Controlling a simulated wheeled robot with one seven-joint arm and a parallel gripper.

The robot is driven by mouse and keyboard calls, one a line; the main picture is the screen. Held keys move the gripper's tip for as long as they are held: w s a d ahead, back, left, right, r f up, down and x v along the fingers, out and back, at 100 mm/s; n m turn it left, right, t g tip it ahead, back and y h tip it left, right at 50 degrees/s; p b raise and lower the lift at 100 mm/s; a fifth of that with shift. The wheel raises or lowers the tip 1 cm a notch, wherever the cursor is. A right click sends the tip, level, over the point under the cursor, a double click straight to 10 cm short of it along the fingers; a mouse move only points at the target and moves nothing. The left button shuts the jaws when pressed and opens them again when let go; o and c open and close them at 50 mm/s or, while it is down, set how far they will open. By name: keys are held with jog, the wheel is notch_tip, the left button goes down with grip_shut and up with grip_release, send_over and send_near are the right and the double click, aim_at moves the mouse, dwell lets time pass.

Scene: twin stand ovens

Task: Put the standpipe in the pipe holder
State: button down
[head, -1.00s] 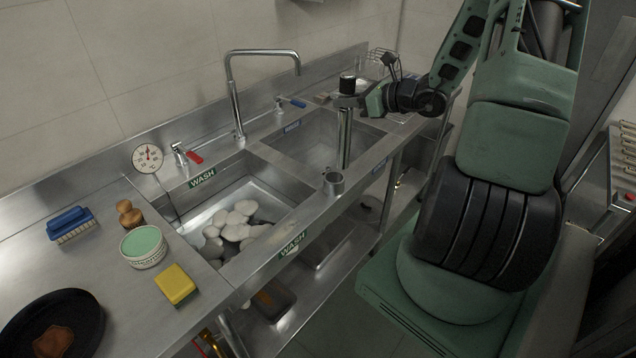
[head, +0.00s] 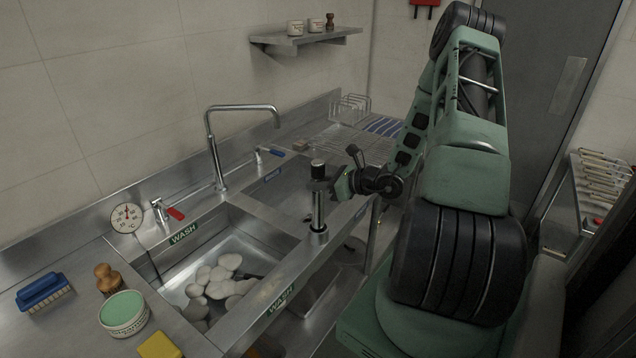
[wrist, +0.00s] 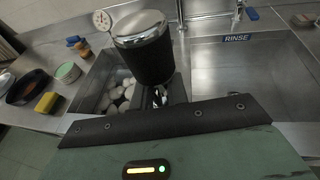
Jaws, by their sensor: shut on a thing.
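The standpipe (head: 318,207) is an upright chrome pipe with a black grip and bright cap at its top. My gripper (head: 322,185) is shut on it just below the black grip, reaching in from the right. The pipe holder (head: 318,236) is a short metal cup on the front ledge of the sink. The pipe's lower end meets the holder's mouth and is hidden there, seemingly inside; I cannot tell how deep. In the wrist view the standpipe's black grip and cap (wrist: 146,45) fill the middle and the holder is hidden.
The rinse basin (wrist: 235,75) is behind the pipe. A tall faucet (head: 213,150) stands at the back. A wire rack (head: 350,108) is farther right. A brush, tub and yellow sponge sit left.

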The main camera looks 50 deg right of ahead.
jog(key=shift+f, duration=0.25)
jog(key=shift+f, duration=0.15)
jog(key=c, duration=1.4)
grip_release()
